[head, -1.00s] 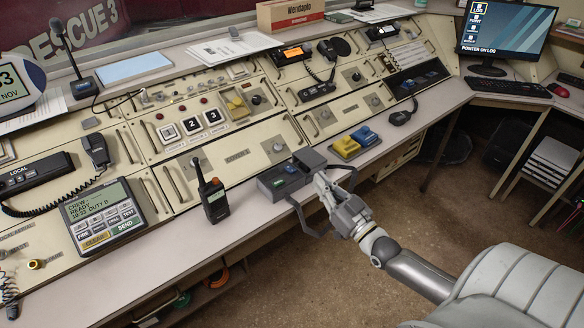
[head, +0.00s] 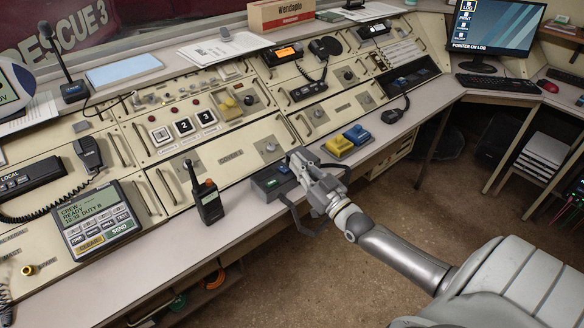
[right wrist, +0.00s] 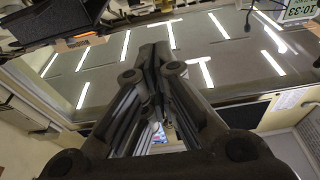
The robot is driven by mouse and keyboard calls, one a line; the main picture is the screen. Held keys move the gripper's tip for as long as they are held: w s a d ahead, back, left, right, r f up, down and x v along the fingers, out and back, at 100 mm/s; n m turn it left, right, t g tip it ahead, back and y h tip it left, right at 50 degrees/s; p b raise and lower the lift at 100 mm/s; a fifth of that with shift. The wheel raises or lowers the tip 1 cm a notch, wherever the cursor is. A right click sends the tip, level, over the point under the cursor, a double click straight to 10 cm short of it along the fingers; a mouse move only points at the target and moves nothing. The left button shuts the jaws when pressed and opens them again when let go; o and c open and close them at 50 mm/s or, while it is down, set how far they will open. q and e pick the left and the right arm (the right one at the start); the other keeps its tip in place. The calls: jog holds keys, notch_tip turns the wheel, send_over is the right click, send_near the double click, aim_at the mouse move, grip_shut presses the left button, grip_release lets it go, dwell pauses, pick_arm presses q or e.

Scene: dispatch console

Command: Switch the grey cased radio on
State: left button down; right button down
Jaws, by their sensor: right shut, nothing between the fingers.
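Several radios are in the head view, and I cannot tell for certain which is the grey cased one. A second radio (head: 374,29), with a pale display, sits farther right. A dark handheld radio (head: 208,202) stands upright on the front ledge. My right gripper (head: 297,156) is shut and empty, over or beside a dark box with green and blue buttons (head: 272,182); contact is unclear. My left gripper is out of view.
A blue and yellow block pair (head: 347,140) lies right of my gripper. A message terminal (head: 98,222) is at left. A corded handset (head: 393,116) rests on the ledge at right. The ledge between handheld radio and terminal is clear.

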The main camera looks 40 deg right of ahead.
aim_at(292, 178)
jog(key=x, duration=0.3)
jog(key=shift+w+r, duration=0.15)
jog(key=shift+w, duration=0.25)
jog(key=f, duration=0.3)
jog(key=shift+s, duration=0.25)
jog(key=shift+s+f, duration=0.15)
jog(key=shift+f, duration=0.4)
jog(key=shift+b, duration=0.3)
